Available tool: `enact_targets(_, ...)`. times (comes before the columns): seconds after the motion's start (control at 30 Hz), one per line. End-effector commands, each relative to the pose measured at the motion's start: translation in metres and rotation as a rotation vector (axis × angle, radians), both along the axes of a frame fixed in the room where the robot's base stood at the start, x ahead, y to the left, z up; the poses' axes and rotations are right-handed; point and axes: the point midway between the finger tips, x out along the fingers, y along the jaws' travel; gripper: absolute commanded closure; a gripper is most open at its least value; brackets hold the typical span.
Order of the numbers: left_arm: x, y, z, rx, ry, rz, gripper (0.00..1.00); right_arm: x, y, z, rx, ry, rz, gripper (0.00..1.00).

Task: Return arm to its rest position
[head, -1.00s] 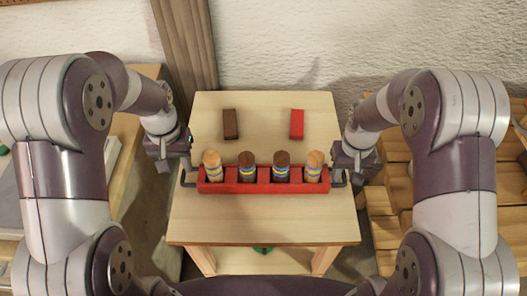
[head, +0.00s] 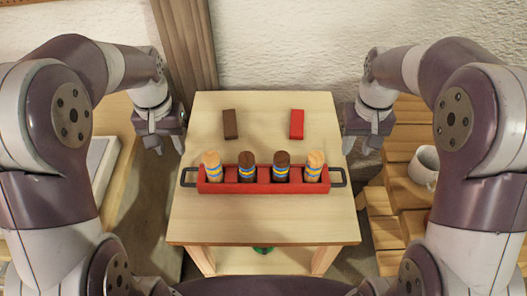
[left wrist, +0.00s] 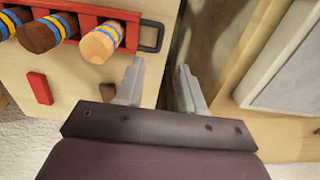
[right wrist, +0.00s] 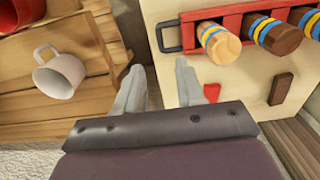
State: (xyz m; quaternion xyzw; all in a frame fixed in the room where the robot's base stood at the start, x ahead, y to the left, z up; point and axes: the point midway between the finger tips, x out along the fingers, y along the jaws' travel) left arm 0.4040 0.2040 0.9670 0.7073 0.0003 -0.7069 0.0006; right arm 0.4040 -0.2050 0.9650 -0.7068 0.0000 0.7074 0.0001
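My left gripper (head: 165,148) is open and empty, raised beside the left edge of the small table (head: 265,225). Its spread fingers also show in the left wrist view (left wrist: 160,88). My right gripper (head: 361,148) is open and empty beside the table's right edge, with its spread fingers in the right wrist view (right wrist: 160,85). Both are apart from the red tray (head: 263,188), which sits on the table with a dark handle at each end. The tray holds several striped wooden pegs with light or dark tops (head: 247,165).
A brown block (head: 230,124) and a red block (head: 297,124) lie on the table behind the tray. A white mug (head: 424,165) stands on wooden planks (head: 392,215) at right. A grey slab (head: 97,170) lies at left. A wall closes the back.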

Motion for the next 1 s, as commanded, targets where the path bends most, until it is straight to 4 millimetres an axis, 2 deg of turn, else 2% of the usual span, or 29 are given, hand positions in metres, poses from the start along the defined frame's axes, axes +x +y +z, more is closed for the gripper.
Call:
enact_targets(0.47, 0.0, 0.0, 0.0, 0.0, 0.0, 0.0, 0.62, 0.0, 0.0, 0.002, 0.0, -0.001, 0.0, 0.62)
enact_targets(0.57, 0.006, 0.0, -0.005, 0.001, -0.042, 0.007, 0.62, 0.006, 0.0, -0.003, -0.002, -0.043, -0.008, 0.62)
enact_targets(0.6, 0.0, 0.0, -0.014, 0.002, -0.058, 0.013, 0.62, 0.0, 0.0, -0.012, -0.002, -0.059, -0.014, 0.62)
enact_targets(0.67, -0.016, -0.003, -0.014, 0.002, -0.084, 0.018, 0.62, -0.016, 0.003, -0.012, -0.002, -0.088, -0.019, 0.62)
enact_targets(0.9, -0.101, -0.018, 0.016, -0.002, -0.122, -0.008, 0.62, -0.101, 0.018, 0.018, 0.003, -0.125, 0.006, 0.62)
enact_targets(0.93, -0.108, -0.019, 0.022, -0.003, -0.115, -0.014, 0.62, -0.109, 0.02, 0.024, 0.003, -0.116, 0.012, 0.62)
enact_targets(1.0, -0.108, -0.021, 0.026, -0.003, -0.121, -0.022, 0.62, -0.108, 0.022, 0.029, 0.003, -0.123, 0.02, 0.62)
